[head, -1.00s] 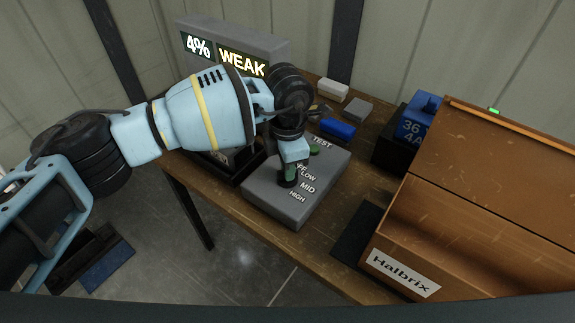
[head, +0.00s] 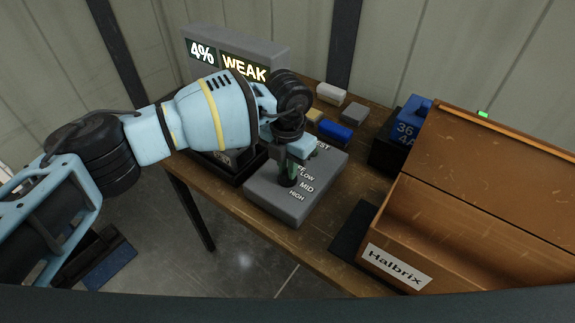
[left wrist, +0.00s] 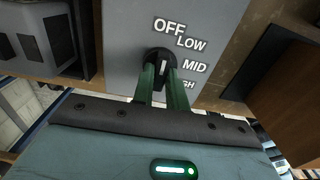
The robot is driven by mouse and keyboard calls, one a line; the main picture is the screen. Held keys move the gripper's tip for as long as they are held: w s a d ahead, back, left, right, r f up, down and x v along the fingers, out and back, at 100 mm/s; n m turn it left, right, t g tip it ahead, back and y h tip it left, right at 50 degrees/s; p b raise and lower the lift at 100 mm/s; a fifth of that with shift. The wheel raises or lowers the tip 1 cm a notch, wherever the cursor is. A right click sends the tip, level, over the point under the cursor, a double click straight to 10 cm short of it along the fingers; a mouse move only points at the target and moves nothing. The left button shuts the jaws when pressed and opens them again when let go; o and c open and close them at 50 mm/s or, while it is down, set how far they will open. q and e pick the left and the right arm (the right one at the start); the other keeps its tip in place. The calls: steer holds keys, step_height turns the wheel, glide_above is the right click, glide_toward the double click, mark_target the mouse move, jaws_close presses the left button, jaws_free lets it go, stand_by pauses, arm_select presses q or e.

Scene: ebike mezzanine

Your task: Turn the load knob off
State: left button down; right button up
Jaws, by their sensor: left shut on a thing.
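The grey tester box (head: 270,200) lies on the wooden table, with the labels TEST, LOW, MID and HIGH showing in the head view. My left gripper (head: 288,181) reaches down onto it from the left. In the left wrist view, the dark load knob (left wrist: 157,60) sits beside the labels OFF, LOW, MID and a partly hidden HIGH. The green fingers of my left gripper (left wrist: 160,82) are shut on the knob, one on each side. A white line on the knob runs nearly up and down in that picture. My right gripper is not in view.
A grey display (head: 270,45) behind reads 4% and WEAK. Small white, grey, blue and yellow blocks lie behind the tester. A blue-topped battery (head: 417,107) and an open brown Halbrix box (head: 450,215) stand to the right. A dark mat (head: 352,232) lies between.

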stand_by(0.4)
arm_select(q)
steer(key=c, duration=1.4)
jaws_free()
steer(key=shift+r, duration=3.9)
